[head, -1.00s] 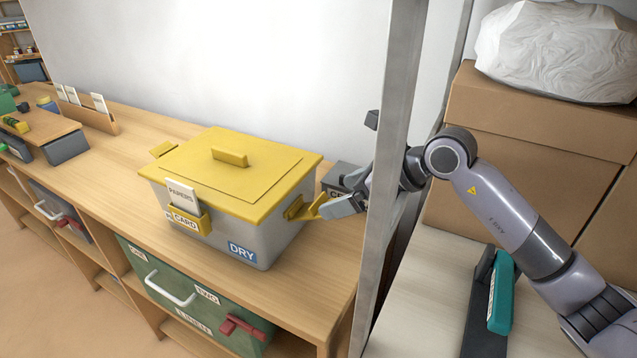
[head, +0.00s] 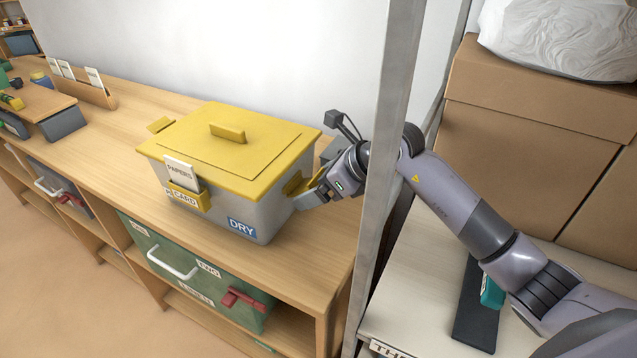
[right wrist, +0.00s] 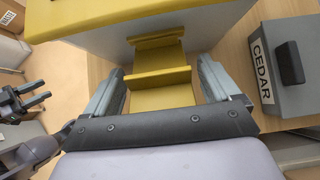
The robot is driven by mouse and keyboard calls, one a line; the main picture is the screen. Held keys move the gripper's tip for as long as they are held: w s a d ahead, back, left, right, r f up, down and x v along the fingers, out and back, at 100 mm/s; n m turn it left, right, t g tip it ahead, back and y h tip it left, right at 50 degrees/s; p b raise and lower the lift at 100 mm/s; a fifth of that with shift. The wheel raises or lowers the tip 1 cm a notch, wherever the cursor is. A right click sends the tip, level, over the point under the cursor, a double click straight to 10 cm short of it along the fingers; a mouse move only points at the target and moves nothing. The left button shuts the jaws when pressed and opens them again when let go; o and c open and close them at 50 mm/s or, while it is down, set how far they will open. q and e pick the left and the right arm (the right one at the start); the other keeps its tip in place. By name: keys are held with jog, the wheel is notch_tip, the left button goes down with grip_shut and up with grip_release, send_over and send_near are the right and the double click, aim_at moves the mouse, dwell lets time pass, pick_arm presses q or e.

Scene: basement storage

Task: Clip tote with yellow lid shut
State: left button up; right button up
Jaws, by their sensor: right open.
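The grey tote (head: 262,206) with a yellow lid (head: 235,146) stands on the wooden bench, lid on. A yellow clip (head: 160,125) sticks out at its far left side. The right side clip (head: 292,184) is partly hidden by my right gripper (head: 310,197). In the right wrist view this clip (right wrist: 160,77) lies between my two open fingers, with a gap on each side. Whether it is latched I cannot tell. My left gripper (right wrist: 36,95) shows only in the right wrist view, at the left edge, fingers apart and empty.
A grey box labelled CEDAR (right wrist: 285,70) stands close beside the tote's right side. A metal post (head: 385,170) rises in front of my right arm. A PAPERS card (head: 178,170) stands in a yellow holder on the tote's front.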

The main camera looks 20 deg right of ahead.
jog(key=c, duration=0.7)
jog(key=shift+r+g+h+p, duration=0.3)
jog(key=shift+r+p, duration=0.15)
jog(key=shift+p, duration=0.2)
jog(key=shift+w+a+r+g+h+p, duration=0.1)
jog(key=shift+w+r+g+h+p, duration=0.1)
jog(key=shift+r+g+h+p, duration=0.25)
jog(key=shift+w+a+r+g+h, duration=0.25)
jog(key=shift+a+r+g+h, duration=0.1)
jog(key=shift+g+h, duration=0.55)
jog(key=shift+w+a+r+g+h, duration=0.25)
jog(key=shift+r+g+h, duration=0.1)
jog(key=shift+g+h, duration=0.45)
jog(key=o, duration=0.7)
